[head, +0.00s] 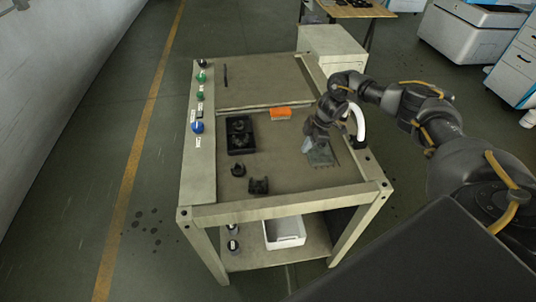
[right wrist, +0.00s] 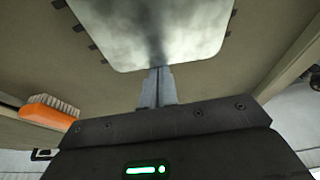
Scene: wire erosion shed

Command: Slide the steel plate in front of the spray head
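The steel plate (head: 322,156) lies flat on the bench top, right of its middle. In the right wrist view the plate (right wrist: 150,30) is a bright, cloudy, reflective sheet with rounded corners. My right gripper (head: 307,146) is low over the bench at the plate's left side and partly covers it. In the right wrist view its two fingers (right wrist: 157,70) are together, with tips at the plate's near edge; I cannot tell whether they touch it. A white curved tube on a black base (head: 358,142), apparently the spray head, stands to the plate's right. My left gripper is not in view.
An orange brush (head: 280,114) lies behind the plate; it also shows in the right wrist view (right wrist: 50,112). A black tray (head: 240,136) and two small black parts (head: 258,186) are to the left. Knobs line the left panel (head: 197,160). The bench's front middle is clear.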

